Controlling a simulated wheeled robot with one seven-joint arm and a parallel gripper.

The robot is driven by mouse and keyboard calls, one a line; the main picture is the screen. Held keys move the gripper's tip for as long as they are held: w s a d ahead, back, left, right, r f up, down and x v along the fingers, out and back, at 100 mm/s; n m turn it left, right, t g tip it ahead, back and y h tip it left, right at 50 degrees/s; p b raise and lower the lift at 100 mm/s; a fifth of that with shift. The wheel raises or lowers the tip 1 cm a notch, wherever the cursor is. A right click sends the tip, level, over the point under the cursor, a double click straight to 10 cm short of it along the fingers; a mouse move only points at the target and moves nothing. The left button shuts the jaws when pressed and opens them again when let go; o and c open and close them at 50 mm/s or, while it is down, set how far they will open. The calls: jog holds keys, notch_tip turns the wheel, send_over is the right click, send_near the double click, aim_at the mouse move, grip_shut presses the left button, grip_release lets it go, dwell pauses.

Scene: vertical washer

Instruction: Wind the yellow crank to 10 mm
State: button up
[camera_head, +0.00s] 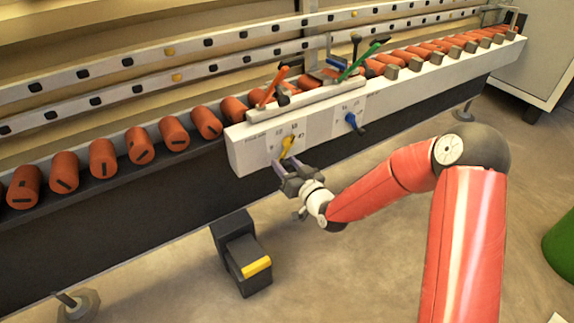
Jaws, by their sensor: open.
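The yellow crank (287,146) sits on the left part of the white front panel (248,150) of the machine. Small dark scale marks surround it, too small to read. My gripper (284,171) is just below and in front of the crank with its fingers apart. The fingertips are close to the crank's lower end; I cannot tell whether they touch it. A blue crank (353,122) with its own marks is on the same panel to the right.
Orange rollers (103,158) line the conveyor on both sides. An orange lever (273,86) and a green lever (360,60) rise above the panel. A dark pedal box with a yellow pedal (257,267) stands on the floor below. A green object (562,250) is at the right edge.

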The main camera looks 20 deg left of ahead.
grip_shut()
jog(key=shift+f, duration=0.15)
jog(key=n+b, duration=0.1)
jog(key=b, duration=0.1)
jog(key=f+n+b, duration=0.1)
jog(key=b, duration=0.1)
jog(key=shift+w+d+b, duration=0.3)
jog(key=shift+w, duration=0.05)
jog(key=n+b, duration=0.1)
jog(key=b, duration=0.1)
jog(key=w+d+n+b, duration=0.1)
jog(key=n+b, duration=0.2)
jog(key=b, duration=0.1)
jog(key=shift+w+d+n, duration=0.15)
jog(key=shift+w+n, duration=0.1)
jog(key=shift+n, duration=0.15)
jog(key=shift+w+d+r+n, duration=0.2)
jog(key=shift+w+d+n, duration=0.1)
jog(key=shift+n, duration=0.55)
jog(key=shift+w+d+r+n, duration=0.2)
jog(key=shift+w+d+n, duration=0.1)
jog(key=shift+n, duration=0.6)
jog(key=shift+w+d+r+n, duration=0.2)
jog(key=shift+w+n, duration=0.1)
jog(key=shift+n, duration=0.55)
